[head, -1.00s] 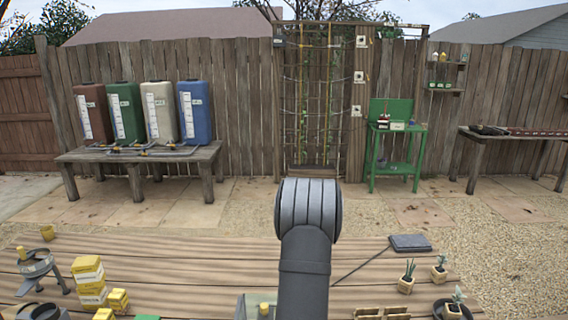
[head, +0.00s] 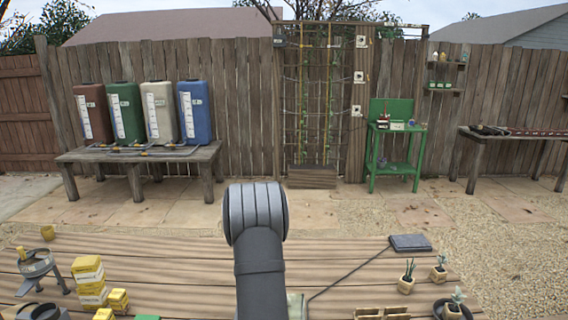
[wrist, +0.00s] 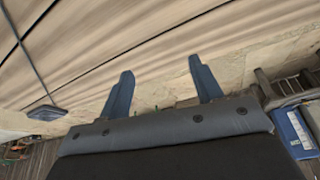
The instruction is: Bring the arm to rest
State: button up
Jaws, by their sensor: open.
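My gripper (wrist: 162,88) shows in the wrist view with its two blue-grey fingers spread well apart and nothing between them. In the head view my arm rises from the bottom edge, left of the middle, over the wooden deck table. My gripper itself is not visible there, and the arm's links hide part of the table behind them.
The plank table (head: 150,255) carries yellow boxes (head: 90,280) at left, and potted succulents (head: 407,278) and a grey pad (head: 410,242) at right. Behind stand a bench with coloured tanks (head: 125,112), a trellis (head: 315,100) and a green stand (head: 392,150). The table's back middle is bare.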

jog(key=shift+n, duration=0.3)
jog(key=shift+s+a, duration=0.15)
jog(key=shift+a, duration=1.95)
jog(key=s+d+m, duration=0.1)
jog(key=d+m, duration=0.1)
jog(key=d, duration=2)
jog(key=shift+s+d+h, duration=0.15)
jog(key=shift+h, duration=0.15)
jog(key=w+a+n, duration=0.1)
jog(key=a+n, duration=0.1)
jog(key=a, duration=2)
jog(key=d+m, duration=0.2)
jog(key=d, duration=1.4)
jog(key=s+d+m, duration=0.1)
jog(key=s+d, duration=0.4)
jog(key=d, duration=0.7)
jog(key=s+d+m, duration=0.1)
jog(key=s+d, duration=0.5)
jog(key=d, duration=0.7)
jog(key=s+d+m+h, duration=0.1)
jog(key=s+d, duration=0.5)
jog(key=d, duration=0.6)
jog(key=shift+d+m+g, duration=0.4)
jog(key=shift+m, duration=0.1)
